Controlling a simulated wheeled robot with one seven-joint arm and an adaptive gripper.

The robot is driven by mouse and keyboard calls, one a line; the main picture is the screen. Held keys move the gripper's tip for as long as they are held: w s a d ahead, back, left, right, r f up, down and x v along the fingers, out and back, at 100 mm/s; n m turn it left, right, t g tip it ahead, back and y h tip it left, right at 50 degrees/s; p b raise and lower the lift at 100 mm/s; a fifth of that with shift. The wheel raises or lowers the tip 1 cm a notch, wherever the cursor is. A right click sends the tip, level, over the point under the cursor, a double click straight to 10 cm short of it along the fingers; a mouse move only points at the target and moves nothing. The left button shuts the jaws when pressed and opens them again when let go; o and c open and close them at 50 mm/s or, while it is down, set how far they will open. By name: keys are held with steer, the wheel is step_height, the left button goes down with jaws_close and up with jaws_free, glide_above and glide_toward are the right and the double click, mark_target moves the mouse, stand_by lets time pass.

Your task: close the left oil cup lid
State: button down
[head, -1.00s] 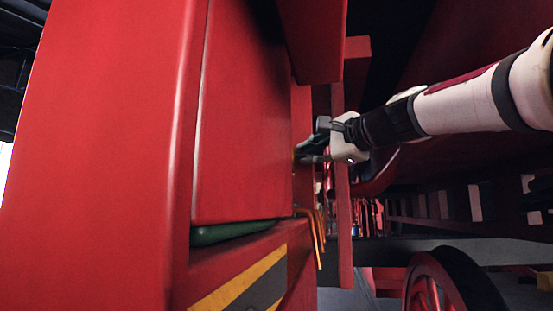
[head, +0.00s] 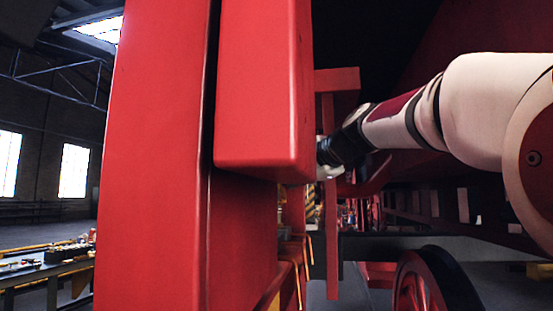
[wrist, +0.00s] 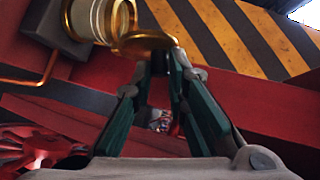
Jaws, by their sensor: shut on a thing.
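In the wrist view a brass oil cup (wrist: 97,18) stands at the top left, against a dark grey block. Its round brass lid (wrist: 146,42) is swung out to the right of the cup, with the cup's mouth beside it. My gripper (wrist: 163,62) has its green-sided fingers drawn together at the lid, shut on its edge. The fingertips partly overlap the lid, so the exact contact is hard to see. In the head view the red block hides my gripper and the cup; only my arm shows. Only one cup is in view.
A large red block (head: 262,90) and upright red panel (head: 155,170) stand close at the left of my arm. Thin orange pipes (head: 309,262) hang below. A red wheel (head: 420,285) is at lower right. A yellow-black striped plate (wrist: 225,40) lies behind the cup.

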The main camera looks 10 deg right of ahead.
steer(key=a+n+g+h+p, duration=0.1)
steer(key=p, duration=0.2)
steer(key=shift+r+p, duration=0.3)
steer(key=shift+r, duration=0.05)
steer(key=shift+w+a+n+g+h+p, duration=0.3)
steer(key=shift+a+n+g+h+p, duration=0.35)
steer(key=shift+p, duration=0.3)
steer(key=shift+w+a+f+n+g+h+b, duration=0.25)
steer(key=shift+w+a+n+g+h+b, duration=0.25)
steer(key=shift+a+h, duration=0.35)
steer(key=shift+w+a+f+n+g+h+b, duration=0.1)
steer(key=shift+w+a+n+g+h+b, duration=0.1)
steer(key=shift+n+g+h+b, duration=0.3)
steer(key=shift+s, duration=0.1)
steer(key=c, duration=1.6)
jaws_free()
steer(key=shift+o, duration=0.2)
steer(key=shift+s+r, duration=0.1)
steer(key=shift+r, duration=0.1)
